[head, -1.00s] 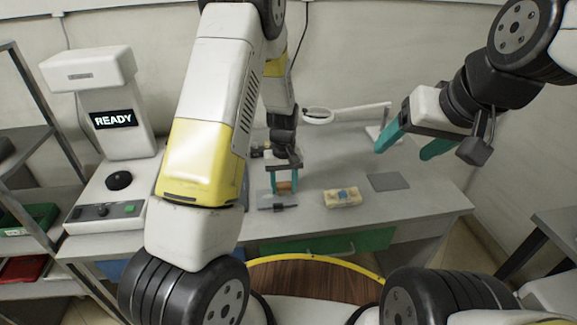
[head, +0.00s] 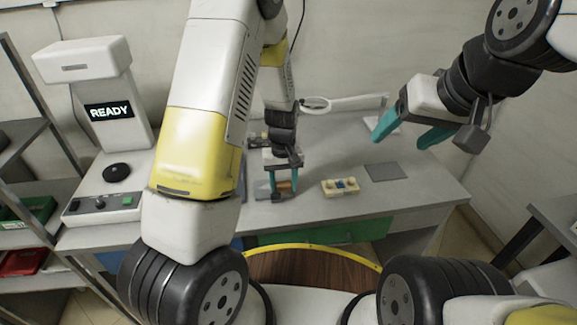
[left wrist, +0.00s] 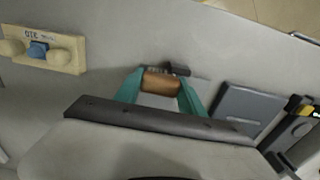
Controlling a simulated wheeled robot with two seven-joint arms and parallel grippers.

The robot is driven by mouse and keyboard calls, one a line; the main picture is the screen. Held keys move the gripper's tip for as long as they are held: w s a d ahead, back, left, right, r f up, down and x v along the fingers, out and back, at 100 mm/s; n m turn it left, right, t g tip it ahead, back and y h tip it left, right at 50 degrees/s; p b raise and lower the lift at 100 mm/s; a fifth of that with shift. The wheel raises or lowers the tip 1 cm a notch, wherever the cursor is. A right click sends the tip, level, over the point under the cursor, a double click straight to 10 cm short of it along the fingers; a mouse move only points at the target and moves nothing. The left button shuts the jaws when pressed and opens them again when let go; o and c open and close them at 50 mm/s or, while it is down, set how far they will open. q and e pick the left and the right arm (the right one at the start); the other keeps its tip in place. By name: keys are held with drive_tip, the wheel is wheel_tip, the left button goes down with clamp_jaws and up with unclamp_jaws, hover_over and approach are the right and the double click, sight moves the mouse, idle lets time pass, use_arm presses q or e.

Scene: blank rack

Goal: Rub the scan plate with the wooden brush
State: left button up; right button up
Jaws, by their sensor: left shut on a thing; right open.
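The wooden brush (head: 285,186) shows as a brown block between the teal fingers of my left gripper (head: 281,190), low over the grey table. In the left wrist view the brown wood (left wrist: 161,83) sits between both fingertips of my left gripper (left wrist: 160,88), with a dark part just behind it. The gripper is shut on it. My right gripper (head: 402,132) is open and empty, above the table's right side. A white machine (head: 108,110) reading READY stands at the left, with a black disc (head: 117,171) on its base. I cannot tell which surface is the scan plate.
A small cream block holder (head: 327,188) with a blue piece stands right of my left gripper. A flat grey square (head: 383,172) lies farther right. A dark grey flat thing (left wrist: 246,106) lies beside the fingers. A white ring-ended arm (head: 345,103) stands behind. Shelves (head: 30,175) flank the left.

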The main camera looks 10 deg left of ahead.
sight(283, 182)
use_arm(q)
drive_tip(key=shift+r, duration=3)
drive_tip(key=shift+r, duration=0.1)
drive_tip(key=shift+r, duration=1.45)
